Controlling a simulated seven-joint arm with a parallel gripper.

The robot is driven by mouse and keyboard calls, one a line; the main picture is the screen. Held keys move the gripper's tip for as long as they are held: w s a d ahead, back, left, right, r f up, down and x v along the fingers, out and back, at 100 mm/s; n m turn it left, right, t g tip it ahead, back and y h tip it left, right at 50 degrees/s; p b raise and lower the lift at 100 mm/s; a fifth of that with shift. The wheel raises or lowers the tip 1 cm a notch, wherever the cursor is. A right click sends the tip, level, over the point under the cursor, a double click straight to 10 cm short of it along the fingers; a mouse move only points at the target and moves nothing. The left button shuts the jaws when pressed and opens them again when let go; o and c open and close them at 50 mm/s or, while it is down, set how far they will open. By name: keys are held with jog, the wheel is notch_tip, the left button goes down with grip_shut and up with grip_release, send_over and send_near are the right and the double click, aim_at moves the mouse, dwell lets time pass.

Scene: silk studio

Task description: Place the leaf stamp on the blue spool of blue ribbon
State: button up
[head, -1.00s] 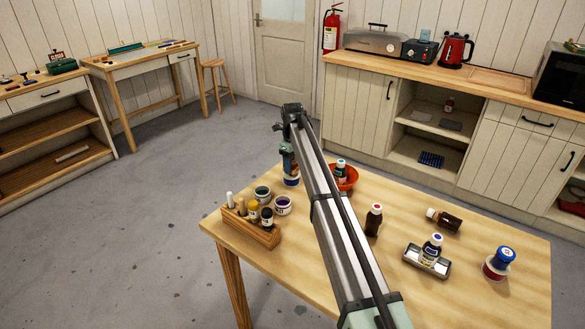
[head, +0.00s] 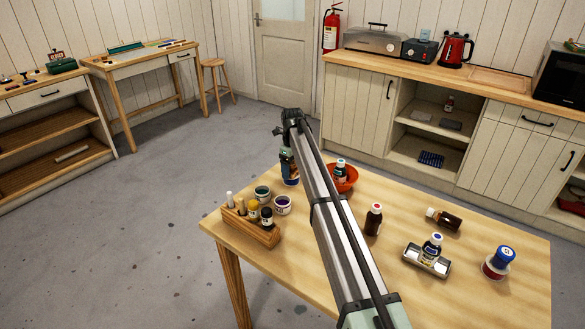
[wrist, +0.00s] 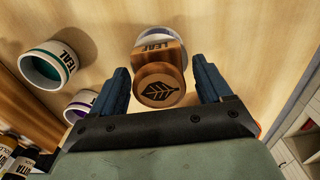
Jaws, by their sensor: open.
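In the wrist view the leaf stamp (wrist: 158,87), wooden with a dark leaf mark and the word LEAF, is between the two blue fingers of my gripper (wrist: 160,66). The fingers are open, with a gap on each side of the stamp. A pale-rimmed spool (wrist: 184,36) shows just behind the stamp and is mostly hidden by it; whether they touch is unclear. In the head view my gripper (head: 288,168) is low over the table's far left part, at a blue-and-white spool (head: 291,182). The stamp cannot be made out there.
A teal spool (head: 262,193) and a purple spool (head: 283,205) stand close by on the table (head: 320,270). A wooden rack (head: 250,230) with small bottles is at the left edge. A red bowl (head: 349,182) with a bottle stands to the right.

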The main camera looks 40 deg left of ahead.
aim_at(292, 163)
notch_tip(292, 163, up, 12)
jog(key=shift+r, duration=0.15)
dwell(0.5)
dwell(0.5)
